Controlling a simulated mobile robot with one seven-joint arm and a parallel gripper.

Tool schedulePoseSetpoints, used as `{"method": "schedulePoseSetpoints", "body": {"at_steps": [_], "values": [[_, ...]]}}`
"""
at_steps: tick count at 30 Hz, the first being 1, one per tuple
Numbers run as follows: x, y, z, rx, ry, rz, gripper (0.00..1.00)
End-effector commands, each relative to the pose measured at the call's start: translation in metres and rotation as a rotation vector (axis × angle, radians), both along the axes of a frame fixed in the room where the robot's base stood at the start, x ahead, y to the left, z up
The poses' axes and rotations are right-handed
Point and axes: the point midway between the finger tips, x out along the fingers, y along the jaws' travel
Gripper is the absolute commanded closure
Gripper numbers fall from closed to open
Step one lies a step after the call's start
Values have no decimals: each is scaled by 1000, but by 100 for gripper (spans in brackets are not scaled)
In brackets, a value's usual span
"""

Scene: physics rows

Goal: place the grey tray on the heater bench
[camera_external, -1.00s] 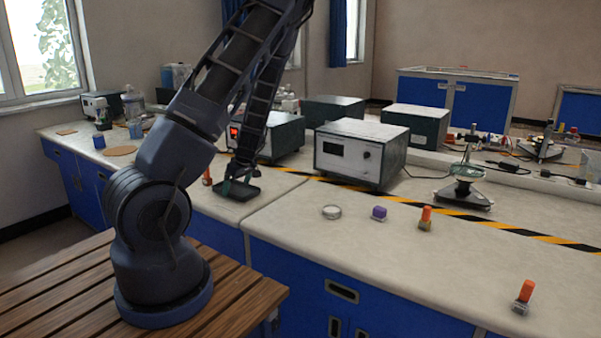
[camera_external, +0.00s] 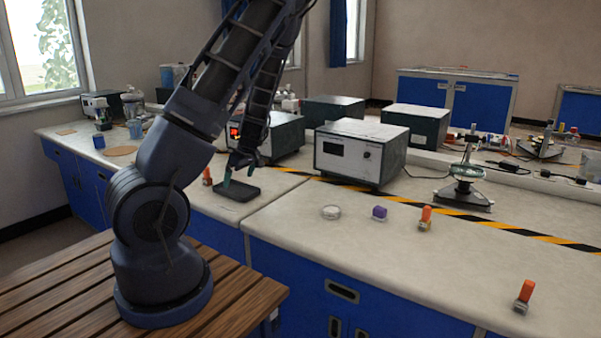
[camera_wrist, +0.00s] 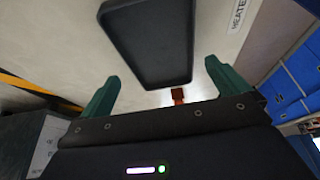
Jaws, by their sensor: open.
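The grey tray (camera_external: 246,195) is dark and shallow. It lies flat on the pale bench top left of the seam between the two benches. It also shows in the wrist view (camera_wrist: 150,42), near a printed label (camera_wrist: 240,14) of which "HEATE" can be read. My gripper (camera_external: 236,172) is just above the tray's far side in the external view.
An orange-capped vial (camera_external: 207,175) stands left of the tray. Instrument boxes (camera_external: 362,155) stand behind, past black-and-yellow tape (camera_external: 460,214). A glass dish (camera_external: 331,212), a purple block (camera_external: 379,212) and more orange-capped vials (camera_external: 425,217) are on the right bench.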

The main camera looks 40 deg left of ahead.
Motion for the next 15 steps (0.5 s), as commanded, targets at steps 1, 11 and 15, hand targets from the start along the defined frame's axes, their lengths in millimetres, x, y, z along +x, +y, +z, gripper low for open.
{"method": "schedulePoseSetpoints", "body": {"at_steps": [1,11,15], "values": [[1,-3,7,0,-2,-2,0],[1,-19,44,0,-1,-3,0],[1,-25,58,-1,-1,-2,0]]}}
